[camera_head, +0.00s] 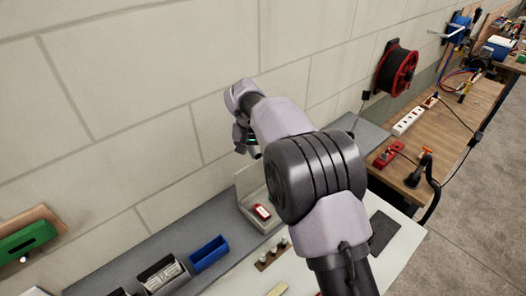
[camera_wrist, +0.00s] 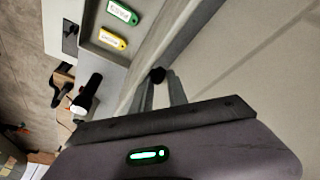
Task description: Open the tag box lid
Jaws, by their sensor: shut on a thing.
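The tag box (camera_head: 248,213) is a pale open-topped box on the bench, with a red tag (camera_head: 262,211) inside. Its lid (camera_head: 249,179) appears raised at the back. In the wrist view a green tag (camera_wrist: 123,13) and a yellow tag (camera_wrist: 111,39) lie in the box, and the lid shows as a pale panel (camera_wrist: 150,52) at a slant. My gripper (camera_wrist: 158,80) is shut on a small black knob (camera_wrist: 157,74) at the lid's edge. In the head view my gripper (camera_head: 254,150) is above the box, partly hidden by my arm.
A grey shelf (camera_head: 120,258) along the block wall holds a blue bin (camera_head: 209,253) and a black-and-white item (camera_head: 163,274). A wooden bench (camera_head: 445,135) with a power strip (camera_head: 408,122) stands right. A red cable reel (camera_head: 397,70) hangs on the wall.

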